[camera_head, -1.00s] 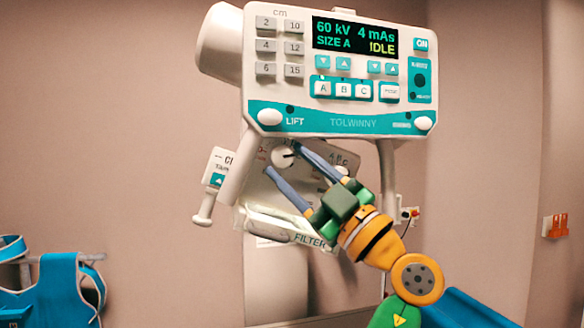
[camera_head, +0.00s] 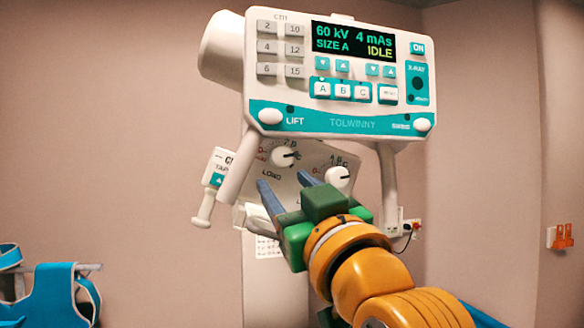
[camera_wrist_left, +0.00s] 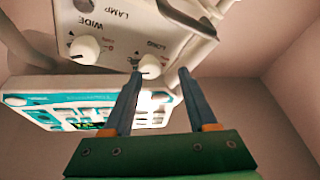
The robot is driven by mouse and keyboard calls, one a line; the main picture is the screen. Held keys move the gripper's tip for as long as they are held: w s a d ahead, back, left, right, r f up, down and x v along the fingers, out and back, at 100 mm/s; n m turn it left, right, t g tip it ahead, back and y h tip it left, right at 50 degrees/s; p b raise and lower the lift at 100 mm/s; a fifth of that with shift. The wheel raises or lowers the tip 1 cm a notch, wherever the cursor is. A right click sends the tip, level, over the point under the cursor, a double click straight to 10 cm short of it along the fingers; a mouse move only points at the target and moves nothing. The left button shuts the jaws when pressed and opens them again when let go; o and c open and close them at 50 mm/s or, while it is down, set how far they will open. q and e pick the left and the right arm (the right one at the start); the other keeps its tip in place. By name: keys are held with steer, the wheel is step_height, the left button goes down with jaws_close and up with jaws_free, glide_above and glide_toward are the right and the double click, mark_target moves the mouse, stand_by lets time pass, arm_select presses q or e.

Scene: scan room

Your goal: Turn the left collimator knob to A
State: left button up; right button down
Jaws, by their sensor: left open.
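The left collimator knob (camera_head: 283,156) is a round white dial on the white collimator panel below the console. The text under it looks like LONG, and its dark pointer mark points right. The same knob shows in the left wrist view (camera_wrist_left: 150,66). My left gripper (camera_head: 283,181) is open, its two blue fingers apart just below the knob in the head view. In the left wrist view, the knob shows between the fingertips (camera_wrist_left: 160,73); I cannot tell whether they touch it. A second white knob (camera_head: 338,177) sits to the right. My right gripper is not in view.
The white-and-teal console (camera_head: 340,75) overhangs the panel, its screen reading SIZE A and IDLE. A white handle (camera_head: 210,190) hangs at the left of the panel. A blue apron (camera_head: 58,295) hangs on a rail at lower left.

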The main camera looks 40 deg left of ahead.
mark_target(282, 162)
arm_select(q)
steer(key=w+a+r+m+t+p, duration=0.1)
steer(key=w+a+r+m+t+h+p, duration=0.1)
steer(key=p, duration=0.1)
steer(key=w+a+r+m+p, duration=0.1)
steer(key=m+p, duration=0.1)
steer(key=shift+w+a+r+t, duration=0.15)
steer(key=shift+w+t, duration=0.2)
steer(key=shift+t, duration=0.05)
steer(key=shift+w+a+h, duration=0.1)
steer(key=shift+a+h, duration=0.1)
steer(key=shift+h, duration=0.1)
steer(key=shift+d, duration=0.15)
jaws_close()
